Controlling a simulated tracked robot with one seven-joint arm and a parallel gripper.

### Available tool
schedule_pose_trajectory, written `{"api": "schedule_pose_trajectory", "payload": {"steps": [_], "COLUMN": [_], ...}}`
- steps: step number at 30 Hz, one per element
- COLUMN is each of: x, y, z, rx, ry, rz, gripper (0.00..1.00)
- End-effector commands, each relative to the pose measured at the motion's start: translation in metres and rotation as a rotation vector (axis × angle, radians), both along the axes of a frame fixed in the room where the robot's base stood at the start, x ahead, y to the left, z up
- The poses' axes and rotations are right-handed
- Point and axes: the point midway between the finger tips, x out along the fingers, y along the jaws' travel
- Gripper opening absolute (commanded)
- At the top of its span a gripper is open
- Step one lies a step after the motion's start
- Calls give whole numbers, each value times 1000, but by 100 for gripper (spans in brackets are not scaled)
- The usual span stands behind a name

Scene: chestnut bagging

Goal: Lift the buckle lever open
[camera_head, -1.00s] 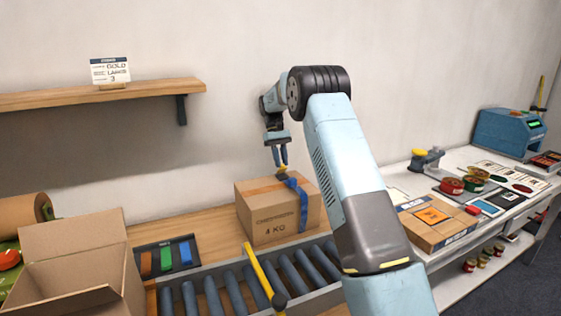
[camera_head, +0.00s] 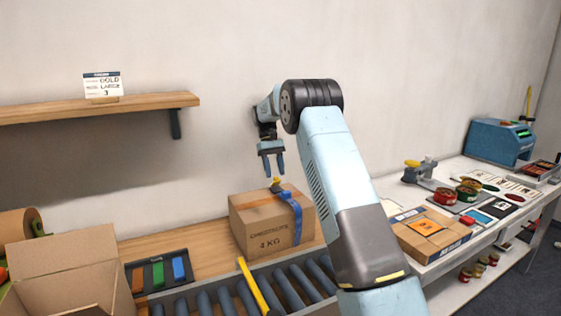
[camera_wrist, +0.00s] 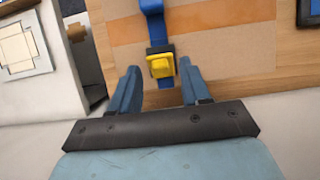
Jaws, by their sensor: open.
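A closed cardboard box (camera_head: 262,232) marked 4 KG carries a blue strap (camera_head: 296,212) with a buckle on its top. The yellow buckle lever (camera_head: 277,183) shows small in the head view. In the wrist view, the yellow lever (camera_wrist: 161,67) sits on a dark buckle frame (camera_wrist: 160,51) on the blue strap (camera_wrist: 152,22). My gripper (camera_head: 271,172) is open and empty just above the buckle, apart from it. In the wrist view its fingers (camera_wrist: 158,75) appear on either side of the lever. I cannot tell the lever's exact angle.
A roller conveyor (camera_head: 225,296) with a yellow bar (camera_head: 252,286) lies in front of the box. An open carton (camera_head: 70,262) and a tray of coloured pieces (camera_head: 158,272) are left. A wall shelf (camera_head: 140,106) is above left. A workbench (camera_head: 394,186) with cans stands right.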

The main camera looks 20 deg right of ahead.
Motion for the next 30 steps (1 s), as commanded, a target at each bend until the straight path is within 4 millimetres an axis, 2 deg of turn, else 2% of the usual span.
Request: {"api": "schedule_pose_trajectory", "payload": {"steps": [3,17,30], "x": [1,-50,-110], "y": [0,0,-1], "z": [19,77,103], "rx": [0,0,0], "ry": [-4,-2,-1], "rz": [0,0,0], "gripper": [47,47,47]}}
